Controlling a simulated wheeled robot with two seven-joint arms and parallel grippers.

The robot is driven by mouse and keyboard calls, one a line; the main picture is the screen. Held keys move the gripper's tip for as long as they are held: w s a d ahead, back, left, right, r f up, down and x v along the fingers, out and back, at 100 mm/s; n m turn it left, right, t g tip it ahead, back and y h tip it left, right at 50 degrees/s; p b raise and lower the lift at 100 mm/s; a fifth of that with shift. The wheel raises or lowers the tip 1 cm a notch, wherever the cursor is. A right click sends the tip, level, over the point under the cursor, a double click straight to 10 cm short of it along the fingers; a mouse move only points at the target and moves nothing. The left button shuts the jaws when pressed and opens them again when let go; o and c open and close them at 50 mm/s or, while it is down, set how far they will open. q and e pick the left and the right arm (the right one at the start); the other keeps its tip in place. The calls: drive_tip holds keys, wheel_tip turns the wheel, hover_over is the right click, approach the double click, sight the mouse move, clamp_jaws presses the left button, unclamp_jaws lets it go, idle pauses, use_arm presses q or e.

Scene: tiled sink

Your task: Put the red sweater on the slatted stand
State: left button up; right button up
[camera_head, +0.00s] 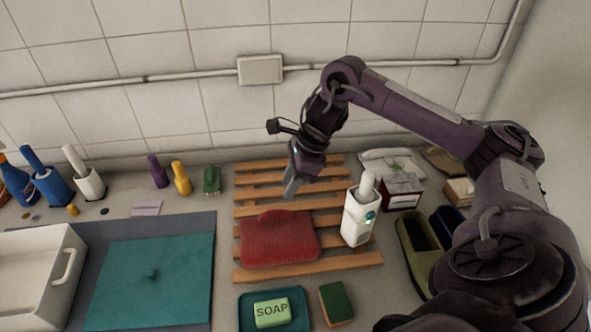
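The red sweater (278,240) is a folded red bundle lying on the front left part of the slatted stand (262,180). The stand is a rack of light brown wooden slats on the counter. My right gripper (290,186) is above the back slats, behind the sweater and apart from it. Its fingers point down and nothing shows between them; whether they are apart is hard to make out. My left gripper is not in view.
A white bottle (358,215) stands at the stand's right edge. A soap tray (246,309) and a sponge (336,304) lie in front. A teal mat (150,285) and a white basin (40,285) are left.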

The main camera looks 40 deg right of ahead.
drive_tip(key=shift+p+v, duration=0.5)
drive_tip(key=shift+v, duration=1.5)
drive_tip(key=shift+s+f, duration=0.1)
